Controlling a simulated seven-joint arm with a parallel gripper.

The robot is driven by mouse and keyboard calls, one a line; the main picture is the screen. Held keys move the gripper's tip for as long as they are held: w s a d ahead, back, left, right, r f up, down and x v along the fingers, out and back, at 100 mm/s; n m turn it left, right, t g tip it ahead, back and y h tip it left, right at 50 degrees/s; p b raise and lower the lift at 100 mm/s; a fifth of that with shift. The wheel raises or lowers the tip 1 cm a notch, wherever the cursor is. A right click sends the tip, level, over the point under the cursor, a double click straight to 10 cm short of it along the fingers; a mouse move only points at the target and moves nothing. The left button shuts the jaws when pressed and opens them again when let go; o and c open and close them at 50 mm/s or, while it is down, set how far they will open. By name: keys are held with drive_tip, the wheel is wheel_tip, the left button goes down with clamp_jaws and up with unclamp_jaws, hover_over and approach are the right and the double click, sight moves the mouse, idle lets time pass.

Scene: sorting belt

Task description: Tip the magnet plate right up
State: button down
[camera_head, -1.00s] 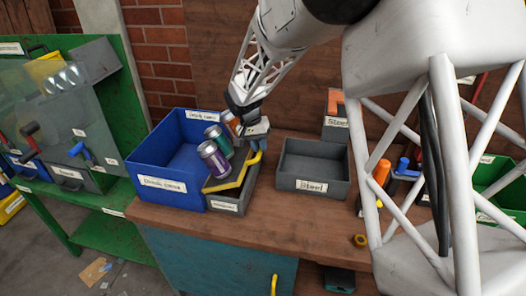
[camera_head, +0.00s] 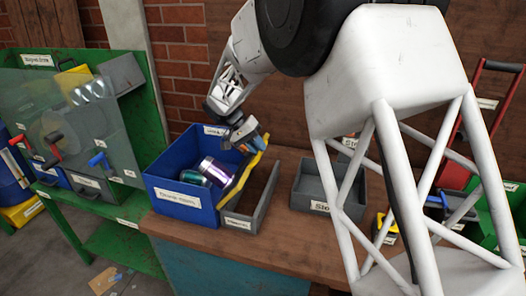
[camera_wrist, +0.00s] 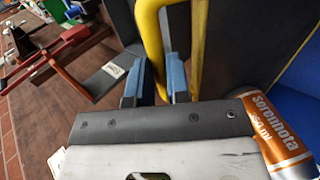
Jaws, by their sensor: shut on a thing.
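The magnet plate (camera_head: 237,186) shows as a yellow-edged plate tilted steeply up between the blue bin (camera_head: 180,212) and the small grey box (camera_head: 262,190). My gripper (camera_head: 250,140) is at its raised end. In the wrist view, the blue fingers of my gripper (camera_wrist: 157,80) are shut on the yellow bar handle (camera_wrist: 152,35) of the plate. A purple can (camera_head: 214,171) and a teal can (camera_head: 194,179) lie at the blue bin's opening; I cannot tell whether the purple one touches the plate. An orange can (camera_wrist: 275,132) is close beside my gripper in the wrist view.
A grey bin labelled steel (camera_head: 316,203) stands to the right on the wooden bench (camera_head: 262,247). A green rack with a clear panel (camera_head: 70,125) is at the left. A red-framed thing (camera_head: 487,110) stands at the right. A brick wall is behind.

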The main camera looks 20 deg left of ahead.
drive_tip(key=shift+a+r, duration=0.25)
drive_tip(key=shift+a, duration=0.55)
drive_tip(key=c, duration=1.1)
unclamp_jaws()
drive_tip(key=shift+r, duration=0.1)
drive_tip(key=v, duration=0.7)
drive_tip(key=shift+a+r, duration=0.2)
drive_tip(key=shift+d, duration=0.1)
